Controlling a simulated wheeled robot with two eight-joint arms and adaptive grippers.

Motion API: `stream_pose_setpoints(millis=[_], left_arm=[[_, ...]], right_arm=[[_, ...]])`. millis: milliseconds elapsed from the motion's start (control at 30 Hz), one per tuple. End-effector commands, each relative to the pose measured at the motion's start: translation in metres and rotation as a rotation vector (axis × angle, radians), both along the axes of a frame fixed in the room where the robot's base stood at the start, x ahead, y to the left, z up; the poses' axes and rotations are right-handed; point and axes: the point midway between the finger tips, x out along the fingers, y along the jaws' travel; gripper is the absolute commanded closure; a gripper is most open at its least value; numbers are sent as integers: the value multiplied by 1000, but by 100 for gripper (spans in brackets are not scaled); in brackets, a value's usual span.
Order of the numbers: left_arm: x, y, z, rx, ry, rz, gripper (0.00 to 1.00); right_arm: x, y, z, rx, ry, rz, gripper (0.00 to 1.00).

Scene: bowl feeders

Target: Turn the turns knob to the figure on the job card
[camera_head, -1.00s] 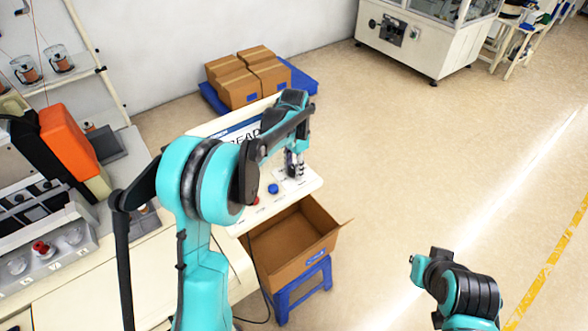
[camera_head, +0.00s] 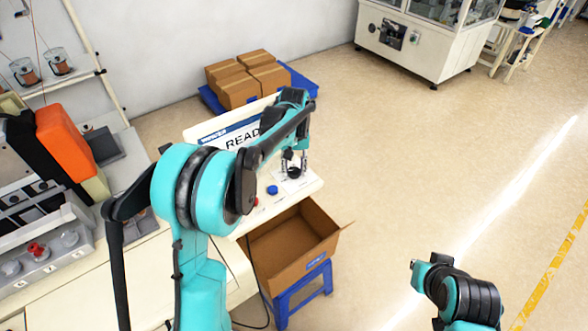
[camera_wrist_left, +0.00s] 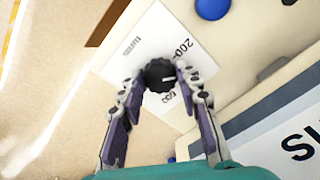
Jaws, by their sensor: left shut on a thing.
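The turns knob is a dark ribbed knob (camera_head: 294,172) on a white scale plate at the right end of the machine's top. In the left wrist view the knob (camera_wrist_left: 160,75) has a white pointer mark, and the scale plate (camera_wrist_left: 135,62) shows 200 and 500 beside it. My left gripper (camera_head: 293,164) is at the knob, its fingers on either side and shut on it. I cannot make out a job card. My right arm is at lower right; its gripper does not show.
A blue button (camera_head: 272,190) and a partly hidden red one (camera_head: 256,202) sit left of the knob. An open cardboard box (camera_head: 283,262) on a blue stool (camera_head: 305,290) stands below. Cartons (camera_head: 240,92) lie behind on a blue pallet. The floor to the right is clear.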

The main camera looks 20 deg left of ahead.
Motion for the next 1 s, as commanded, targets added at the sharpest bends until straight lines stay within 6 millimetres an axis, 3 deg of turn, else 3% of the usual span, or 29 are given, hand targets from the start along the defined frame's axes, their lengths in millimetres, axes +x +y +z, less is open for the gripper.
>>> stream_pose_setpoints(millis=[500, 1000], left_arm=[[0, 0, 0, 0, 0, 439, 96], [0, 0, 0, 0, 0, 613, 96]], right_arm=[[0, 0, -6, 0, 0, 0, 100], [0, 0, -7, 0, 0, 0, 100]])
